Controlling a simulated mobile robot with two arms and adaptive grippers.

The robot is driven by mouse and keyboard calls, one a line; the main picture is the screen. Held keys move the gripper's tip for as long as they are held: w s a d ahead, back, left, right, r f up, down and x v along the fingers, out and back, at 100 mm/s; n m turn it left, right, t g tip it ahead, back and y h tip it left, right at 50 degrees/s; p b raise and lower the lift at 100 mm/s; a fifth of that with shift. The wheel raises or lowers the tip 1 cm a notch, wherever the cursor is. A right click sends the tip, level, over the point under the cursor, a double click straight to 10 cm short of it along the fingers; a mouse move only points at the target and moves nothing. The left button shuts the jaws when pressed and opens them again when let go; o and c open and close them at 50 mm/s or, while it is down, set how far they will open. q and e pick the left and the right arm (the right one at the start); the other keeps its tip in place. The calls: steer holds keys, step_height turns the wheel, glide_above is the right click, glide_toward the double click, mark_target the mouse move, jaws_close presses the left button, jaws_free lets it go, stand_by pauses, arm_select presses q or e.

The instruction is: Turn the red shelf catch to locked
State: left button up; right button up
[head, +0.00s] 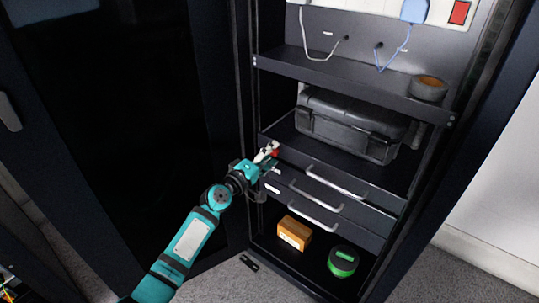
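The red shelf catch (275,153) shows as a small patch of red at the left front end of the shelf that holds the black case. A small white part shows right by it. My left gripper (268,164) is at the catch, reaching in from the lower left, and hides part of it. Its fingers are too small and overlapped to tell whether they are open or shut on the catch, or whether they touch it. Which way the catch is turned cannot be made out. My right gripper is out of view.
A black case (350,124) sits on the shelf. A brown box (294,233) and a green-and-black round object (342,262) stand at the bottom. A tape roll (428,88) is on the upper shelf. The cabinet door (120,120) stands open at left.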

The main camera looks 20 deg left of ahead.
arm_select(q)
steer(key=v, duration=1.2)
steer(key=shift+d, duration=0.1)
